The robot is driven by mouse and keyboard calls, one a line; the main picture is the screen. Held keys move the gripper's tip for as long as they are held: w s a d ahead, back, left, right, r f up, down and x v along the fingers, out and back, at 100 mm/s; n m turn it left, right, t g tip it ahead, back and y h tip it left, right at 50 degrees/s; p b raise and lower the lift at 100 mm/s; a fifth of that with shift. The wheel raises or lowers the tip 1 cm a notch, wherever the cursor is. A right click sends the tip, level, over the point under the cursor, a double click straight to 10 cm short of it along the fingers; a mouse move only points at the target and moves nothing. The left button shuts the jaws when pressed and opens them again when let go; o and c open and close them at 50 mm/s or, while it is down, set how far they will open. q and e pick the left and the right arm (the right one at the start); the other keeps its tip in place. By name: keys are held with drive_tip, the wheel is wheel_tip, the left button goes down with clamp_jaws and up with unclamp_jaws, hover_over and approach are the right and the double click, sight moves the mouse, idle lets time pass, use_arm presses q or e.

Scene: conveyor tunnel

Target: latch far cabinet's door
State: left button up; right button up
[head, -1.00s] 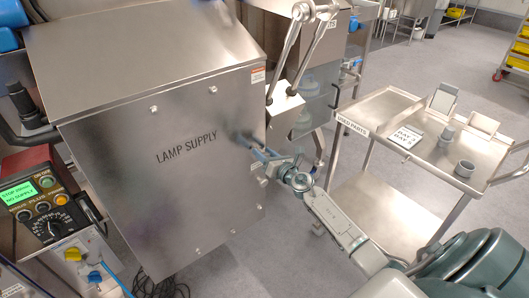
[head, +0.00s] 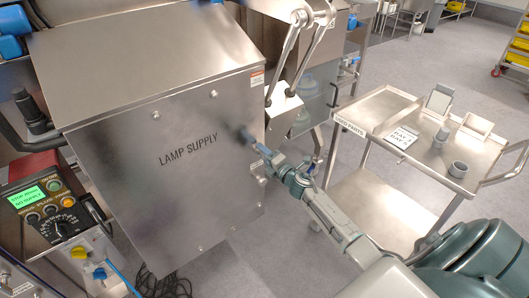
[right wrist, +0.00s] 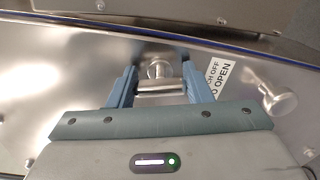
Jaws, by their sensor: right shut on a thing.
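The steel cabinet marked LAMP SUPPLY (head: 160,190) fills the left half of the head view. Its front door looks flat against the body. My right gripper (head: 264,150) is at the door's right edge, and its jaws hide part of that edge. In the right wrist view the gripper (right wrist: 160,88) is shut on a metal latch knob (right wrist: 158,68) between its blue fingers. My left gripper is out of view.
A control box with a green screen (head: 37,196) is at the left, with cables below. A steel cart (head: 385,115) holding small parts stands at the right. Grey floor is open beyond the cart.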

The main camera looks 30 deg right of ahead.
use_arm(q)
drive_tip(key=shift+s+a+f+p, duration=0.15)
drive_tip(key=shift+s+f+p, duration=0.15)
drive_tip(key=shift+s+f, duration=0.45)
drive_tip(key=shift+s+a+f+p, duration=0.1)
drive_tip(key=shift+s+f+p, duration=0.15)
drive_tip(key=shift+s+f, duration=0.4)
use_arm(e)
drive_tip(key=shift+f+m, duration=0.1)
drive_tip(key=shift+m, duration=1.5)
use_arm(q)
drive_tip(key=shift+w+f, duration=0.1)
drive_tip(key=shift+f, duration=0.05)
use_arm(e)
drive_tip(key=o, duration=1)
drive_tip(key=shift+s, duration=0.1)
